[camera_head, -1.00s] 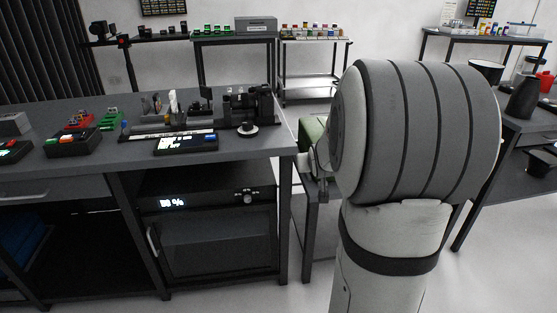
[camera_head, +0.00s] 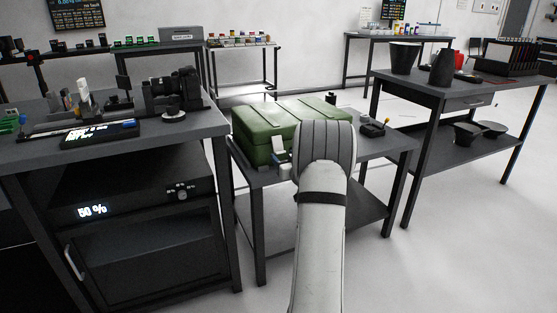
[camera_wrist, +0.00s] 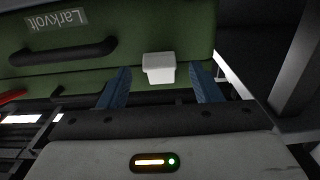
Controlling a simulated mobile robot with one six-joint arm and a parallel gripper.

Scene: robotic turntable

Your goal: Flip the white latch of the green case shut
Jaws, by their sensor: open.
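The green case (camera_head: 262,124) stands on a small dark table in the head view, its front partly hidden by my arm. In the wrist view the green case (camera_wrist: 190,29) fills the top, with a dark handle (camera_wrist: 62,53) and a "Larkvolt" label on the left. The white latch (camera_wrist: 158,68) sticks out from the case front in the middle of the wrist view. My gripper (camera_wrist: 161,72) is open, its two blue fingers on either side of the latch in the picture. I cannot tell whether they touch it. A pale upright piece (camera_head: 279,148) shows at the case front in the head view.
A workbench with a camera (camera_head: 178,92) is at left.

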